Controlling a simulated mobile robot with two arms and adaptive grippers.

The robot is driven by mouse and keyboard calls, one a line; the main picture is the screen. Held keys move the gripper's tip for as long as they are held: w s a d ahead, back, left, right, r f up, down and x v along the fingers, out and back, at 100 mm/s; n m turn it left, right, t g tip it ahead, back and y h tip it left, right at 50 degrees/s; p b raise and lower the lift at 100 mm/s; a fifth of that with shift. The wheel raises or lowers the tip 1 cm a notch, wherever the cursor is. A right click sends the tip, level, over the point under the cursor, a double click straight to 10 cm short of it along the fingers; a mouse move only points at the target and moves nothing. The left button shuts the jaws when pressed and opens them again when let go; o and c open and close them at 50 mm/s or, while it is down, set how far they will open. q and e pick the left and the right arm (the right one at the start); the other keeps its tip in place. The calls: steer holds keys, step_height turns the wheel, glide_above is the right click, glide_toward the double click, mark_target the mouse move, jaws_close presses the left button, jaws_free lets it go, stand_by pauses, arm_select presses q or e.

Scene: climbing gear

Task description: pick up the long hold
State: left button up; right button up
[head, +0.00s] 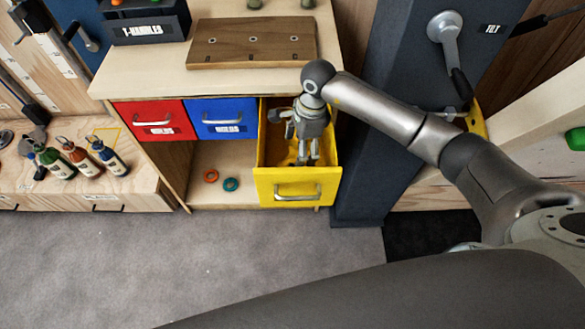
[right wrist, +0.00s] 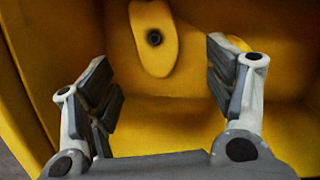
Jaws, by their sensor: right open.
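A long yellow hold (right wrist: 153,38) with a dark bolt hole lies in the open yellow drawer (head: 297,188), at the top centre of the right wrist view. My right gripper (head: 303,160) points down into this drawer. In the right wrist view its two fingers (right wrist: 165,82) are spread wide with nothing between the pads. The hold shows beyond the gap between them, apart from both fingers. In the head view the gripper hides the hold. My left gripper is in no view.
Closed red (head: 155,121) and blue (head: 221,120) drawers sit left of the yellow one. Another yellow piece (right wrist: 238,42) shows partly behind the right finger. A wooden board (head: 252,52) lies on the cabinet top. A dark column (head: 385,120) stands close on the right.

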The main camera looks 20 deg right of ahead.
steer(key=f, duration=0.2)
steer(key=a+f, duration=0.1)
steer(key=f, duration=0.4)
steer(key=shift+s+a+f+p, duration=0.1)
steer(key=shift+a+f+p, duration=0.2)
steer(key=shift+p, duration=0.1)
steer(key=shift+r, duration=0.1)
steer(key=shift+c, duration=0.3)
steer(key=c, duration=1.2)
